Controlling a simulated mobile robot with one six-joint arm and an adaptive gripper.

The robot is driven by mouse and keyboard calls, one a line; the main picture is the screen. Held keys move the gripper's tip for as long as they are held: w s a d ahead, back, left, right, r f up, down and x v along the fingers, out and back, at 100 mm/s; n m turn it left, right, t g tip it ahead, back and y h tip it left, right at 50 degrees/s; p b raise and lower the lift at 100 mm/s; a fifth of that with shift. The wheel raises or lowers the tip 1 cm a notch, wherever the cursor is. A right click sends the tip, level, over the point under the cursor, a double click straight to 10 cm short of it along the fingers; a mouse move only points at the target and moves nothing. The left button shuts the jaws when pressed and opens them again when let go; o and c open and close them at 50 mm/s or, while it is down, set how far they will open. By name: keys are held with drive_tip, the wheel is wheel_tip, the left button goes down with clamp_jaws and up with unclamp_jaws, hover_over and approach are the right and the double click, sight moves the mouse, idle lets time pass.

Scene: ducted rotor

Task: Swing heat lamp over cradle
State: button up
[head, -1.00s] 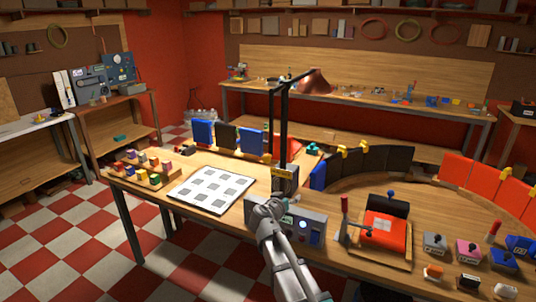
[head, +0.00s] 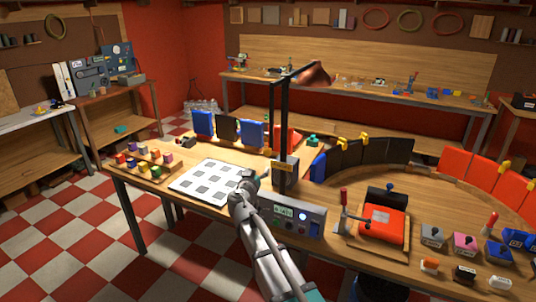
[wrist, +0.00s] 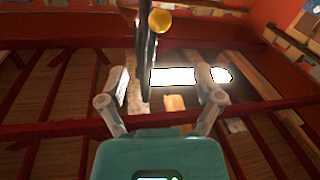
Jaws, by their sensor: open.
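The heat lamp stands on the main bench. It has a tall black post (head: 283,130), an arm at the top and a copper shade (head: 312,75) pointing back and right. A red block in a wooden tray (head: 355,240) to the right may be the cradle; I cannot tell for sure. My gripper (head: 250,183) is just left of the post's base in the head view, its fingertips partly hidden. In the wrist view my gripper (wrist: 165,80) is open, with the dark post (wrist: 147,60) and a yellow knob (wrist: 160,21) beyond and between the fingers. Contact is not visible.
A control box (head: 292,216) stands in front of the post. A white sheet with grey squares (head: 210,182) lies to the left, beside a rack of coloured blocks (head: 140,163). Dark and red panels (head: 375,152) curve behind the tray. Free floor lies at the left.

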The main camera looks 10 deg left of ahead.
sight(266, 155)
drive_tip(key=w, duration=0.4)
drive_tip(key=w+d, duration=0.1)
drive_tip(key=w, duration=0.3)
drive_tip(key=w+d, duration=0.1)
drive_tip(key=w, duration=0.4)
drive_tip(key=shift+w, duration=0.1)
